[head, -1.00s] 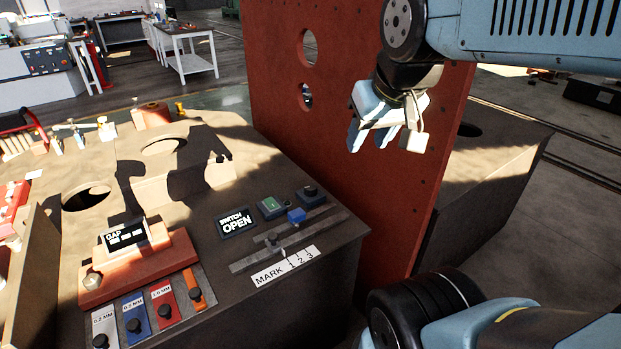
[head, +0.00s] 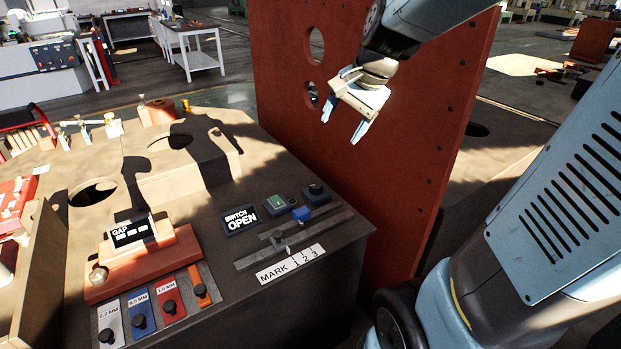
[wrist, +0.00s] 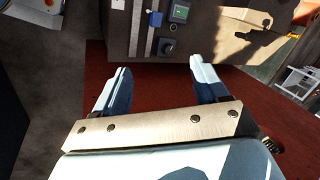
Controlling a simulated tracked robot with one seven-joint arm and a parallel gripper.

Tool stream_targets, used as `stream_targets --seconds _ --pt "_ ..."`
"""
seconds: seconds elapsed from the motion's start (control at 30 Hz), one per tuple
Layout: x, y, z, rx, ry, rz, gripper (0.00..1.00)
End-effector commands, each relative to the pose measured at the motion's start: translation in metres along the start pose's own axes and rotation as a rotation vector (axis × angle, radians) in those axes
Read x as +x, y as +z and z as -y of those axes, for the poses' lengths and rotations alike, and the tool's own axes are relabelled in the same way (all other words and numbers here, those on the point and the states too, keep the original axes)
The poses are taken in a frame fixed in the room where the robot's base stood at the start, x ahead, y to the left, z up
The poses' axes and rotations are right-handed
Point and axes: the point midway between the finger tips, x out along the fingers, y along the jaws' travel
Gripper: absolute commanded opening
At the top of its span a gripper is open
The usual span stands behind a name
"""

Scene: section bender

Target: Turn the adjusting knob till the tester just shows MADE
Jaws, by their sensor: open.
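The tester display (head: 241,219) on the bench top reads SWITCH OPEN. A small black knob (head: 316,191), which looks like the adjusting knob, sits near the bench's right edge behind a blue block (head: 301,213) on a slide. The knob (wrist: 168,47) and blue block (wrist: 156,19) also show in the wrist view. My gripper (head: 342,128) is open and empty, pointing down in front of the red panel. It is above the knob and apart from it.
The red upright panel (head: 400,180) stands close beside the knob. A green-button box (head: 277,204), a MARK 1 2 3 scale (head: 292,264) and a GAP display (head: 131,232) are on the bench. Gauge strips (head: 141,318) lie at the front left.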

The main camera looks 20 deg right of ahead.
Motion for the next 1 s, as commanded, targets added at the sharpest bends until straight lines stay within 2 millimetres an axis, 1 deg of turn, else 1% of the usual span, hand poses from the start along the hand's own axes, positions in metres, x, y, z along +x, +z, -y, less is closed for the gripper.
stream_targets --seconds 0.03,0.17,0.33,0.53,0.7,0.83,0.9,1.0 --pt "0.013 -0.009 0.005 0.079 0.004 0.018 0.73" --pt "0.042 -0.032 0.017 0.3 0.005 0.052 0.73" --pt "0.086 -0.063 0.028 0.594 0.018 0.083 0.73" --pt "0.142 -0.099 0.031 0.94 0.047 0.099 0.73" --pt "0.189 -0.125 0.027 1.208 0.074 0.093 0.73" --pt "0.216 -0.14 0.021 1.358 0.088 0.082 0.73" --pt "0.226 -0.145 0.019 1.412 0.093 0.076 0.73" --pt "0.234 -0.149 0.017 1.459 0.097 0.072 0.73"
